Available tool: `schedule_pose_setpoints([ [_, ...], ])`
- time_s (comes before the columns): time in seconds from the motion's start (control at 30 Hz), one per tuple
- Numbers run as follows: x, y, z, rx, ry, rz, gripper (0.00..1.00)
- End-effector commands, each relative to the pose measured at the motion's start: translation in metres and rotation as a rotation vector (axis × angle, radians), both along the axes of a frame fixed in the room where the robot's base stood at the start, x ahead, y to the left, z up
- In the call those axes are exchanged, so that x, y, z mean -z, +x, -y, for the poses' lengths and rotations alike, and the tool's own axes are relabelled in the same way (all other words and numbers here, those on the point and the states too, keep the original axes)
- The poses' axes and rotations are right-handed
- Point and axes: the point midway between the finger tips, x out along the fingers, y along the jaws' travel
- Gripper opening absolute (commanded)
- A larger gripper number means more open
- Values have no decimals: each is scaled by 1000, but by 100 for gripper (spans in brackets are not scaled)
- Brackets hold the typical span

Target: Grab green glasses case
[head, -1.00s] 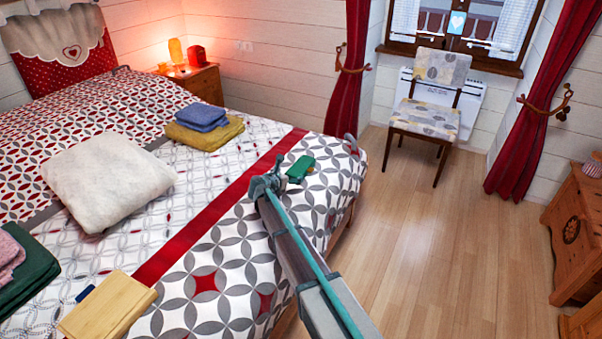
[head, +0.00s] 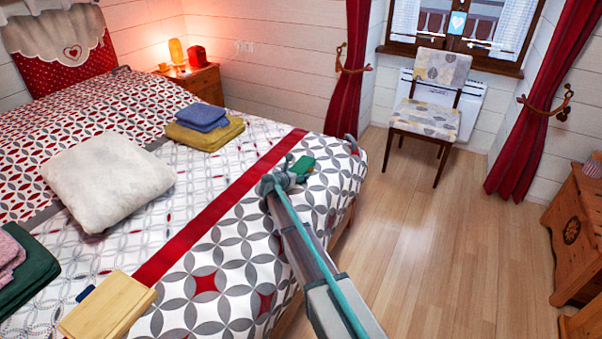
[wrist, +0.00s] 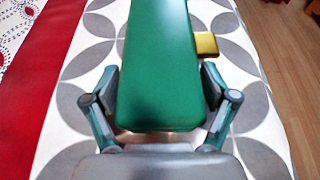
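The green glasses case (head: 304,166) lies on the patterned bedspread near the bed's right edge. In the wrist view the case (wrist: 160,65) is large and runs lengthwise away from me. My gripper (head: 287,177) is at the near end of the case. In the wrist view my gripper (wrist: 162,92) is open, with one finger on each side of the case's near end. The fingers look very close to its sides; I cannot tell whether they touch.
A small yellow object (wrist: 207,45) sticks out beside the case on its right. A red stripe (head: 220,207) crosses the bed to the left. Folded towels (head: 203,126), a white pillow (head: 105,180) and a wooden box (head: 108,306) lie farther left.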

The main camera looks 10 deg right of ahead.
Motion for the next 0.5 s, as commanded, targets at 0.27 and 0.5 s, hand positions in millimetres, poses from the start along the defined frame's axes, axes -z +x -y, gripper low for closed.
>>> schedule_pose_setpoints([
  [0.27,1,0,0,0,1,-1,30],
  [0.5,1,0,0,1,0,-1,28],
])
